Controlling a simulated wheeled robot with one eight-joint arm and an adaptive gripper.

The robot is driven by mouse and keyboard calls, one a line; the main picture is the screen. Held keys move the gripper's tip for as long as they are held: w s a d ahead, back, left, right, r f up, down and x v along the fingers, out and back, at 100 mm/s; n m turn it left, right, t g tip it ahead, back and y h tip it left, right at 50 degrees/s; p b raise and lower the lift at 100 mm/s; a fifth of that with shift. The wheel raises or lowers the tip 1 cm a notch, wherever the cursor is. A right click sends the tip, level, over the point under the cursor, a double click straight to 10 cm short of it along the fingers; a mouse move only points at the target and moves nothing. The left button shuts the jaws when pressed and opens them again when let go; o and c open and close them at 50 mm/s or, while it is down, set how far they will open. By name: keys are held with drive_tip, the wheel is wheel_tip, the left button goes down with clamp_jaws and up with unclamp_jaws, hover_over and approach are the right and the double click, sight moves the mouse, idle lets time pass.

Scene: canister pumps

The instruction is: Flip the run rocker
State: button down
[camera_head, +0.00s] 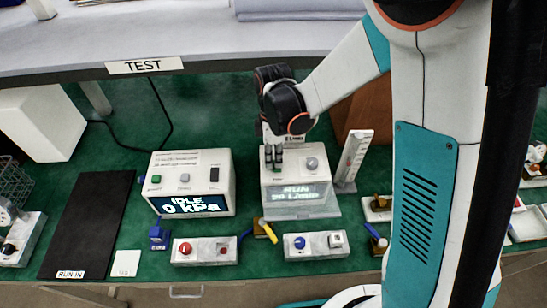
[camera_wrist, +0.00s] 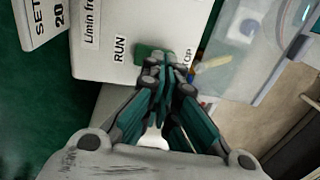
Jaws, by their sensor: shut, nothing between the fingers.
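The run rocker (camera_wrist: 146,50) is green and sits on the white top of a pump box, between the printed words RUN and STOP in the wrist view. My gripper (camera_wrist: 168,66) is shut and empty, its fingertips at the rocker and covering part of it. Whether they touch it I cannot tell. In the head view my gripper (camera_head: 277,164) points down over the left part of the pump box (camera_head: 288,180). The box's display (camera_head: 296,195) appears to read RUN and a L/min figure. The rocker is hidden behind the fingers there.
A second box (camera_head: 190,165) to the left shows IDLE 0 kPa. A grey knob (camera_head: 312,163) is on the pump box's top right. A flow gauge (camera_head: 354,155) stands to its right. Small valve blocks (camera_head: 316,245) are in front. A black mat (camera_head: 85,220) lies left.

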drive_tip(key=shift+s+f+t+b, duration=0.2)
drive_tip(key=shift+f+t+b, duration=0.2)
drive_tip(key=shift+b, duration=0.05)
drive_tip(key=shift+s+f+t+b, duration=0.2)
drive_tip(key=shift+s+t+b, duration=0.3)
drive_tip(key=shift+t, duration=0.3)
drive_tip(key=shift+s, duration=0.15)
